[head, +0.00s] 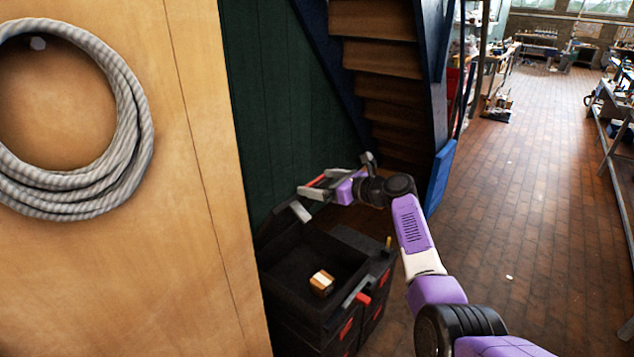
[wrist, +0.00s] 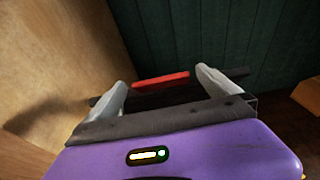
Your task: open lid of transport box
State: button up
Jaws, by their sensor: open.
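The black transport box (head: 312,326) stands low at the centre of the head view, with its top uncovered and its inside in sight. My gripper (head: 306,193) is above its far side, pointing left. In the wrist view my gripper (wrist: 160,82) is open, with its two grey fingers spread. A red bar (wrist: 160,80) on a dark edge shows between or just beyond the fingertips; it looks like the lid's handle. I cannot tell whether the fingers touch it. The lid itself is mostly hidden by my gripper and dark against the wall.
A small brown carton (head: 321,283) lies in the box. A wooden panel with a coiled grey hose (head: 130,110) stands close on the left. A dark green wall (head: 275,110) and a staircase (head: 378,60) are behind. Brick floor on the right (head: 530,190) is mostly clear.

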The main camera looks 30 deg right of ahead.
jog(key=v, duration=0.6)
jog(key=shift+s+r, duration=0.15)
jog(key=shift+s, duration=0.15)
jog(key=shift+d, duration=0.1)
